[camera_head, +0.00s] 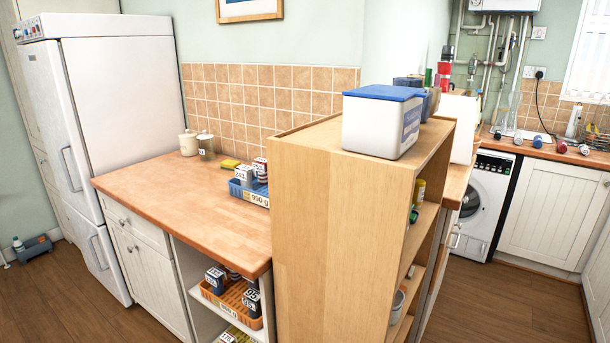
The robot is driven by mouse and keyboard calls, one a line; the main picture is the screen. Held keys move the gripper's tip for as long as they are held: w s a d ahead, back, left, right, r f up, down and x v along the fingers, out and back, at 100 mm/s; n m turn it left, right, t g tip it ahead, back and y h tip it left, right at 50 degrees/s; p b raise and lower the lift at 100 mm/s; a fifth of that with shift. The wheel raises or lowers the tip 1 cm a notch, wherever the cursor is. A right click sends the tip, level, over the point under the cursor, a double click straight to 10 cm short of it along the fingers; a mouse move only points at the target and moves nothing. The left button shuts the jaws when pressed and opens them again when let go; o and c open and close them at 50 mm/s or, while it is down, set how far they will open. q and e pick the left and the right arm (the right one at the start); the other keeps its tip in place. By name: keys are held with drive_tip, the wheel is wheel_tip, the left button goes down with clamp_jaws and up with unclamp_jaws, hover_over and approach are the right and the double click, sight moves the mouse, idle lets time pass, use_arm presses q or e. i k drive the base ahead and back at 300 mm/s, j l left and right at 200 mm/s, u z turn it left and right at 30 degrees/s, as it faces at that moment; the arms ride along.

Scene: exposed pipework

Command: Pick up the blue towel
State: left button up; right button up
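I cannot make out a blue towel anywhere in this head view. Blue things that show are the lid of a white box (382,125) on top of the wooden shelf unit and a blue basket (250,193) with small labelled boxes on the wooden counter. A low blue-grey item (36,248) lies on the floor at the far left. Neither of my grippers is in view.
The wooden shelf unit (325,215) stands in the near middle and hides part of the counter (180,195). A white fridge (115,110) stands at the left. A washing machine (487,205) is at the back right. Brown floor (510,300) is clear at the right.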

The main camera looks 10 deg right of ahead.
sight(538, 140)
drive_tip(key=i+l+u, duration=0.15)
drive_tip(key=l+u, duration=0.3)
drive_tip(key=l, duration=0.2)
drive_tip(key=l+u, duration=0.4)
drive_tip(key=l, duration=0.25)
drive_tip(key=l+u, duration=0.45)
drive_tip(key=l, duration=0.2)
drive_tip(key=l+u, duration=0.3)
drive_tip(key=l, duration=2.55)
drive_tip(key=l+z, duration=0.1)
drive_tip(key=l, duration=0.55)
drive_tip(key=l+z, duration=0.1)
drive_tip(key=l, duration=0.55)
drive_tip(key=i+l+z, duration=0.1)
drive_tip(key=l, duration=0.55)
drive_tip(key=i+l+z, duration=0.1)
drive_tip(key=l, duration=0.55)
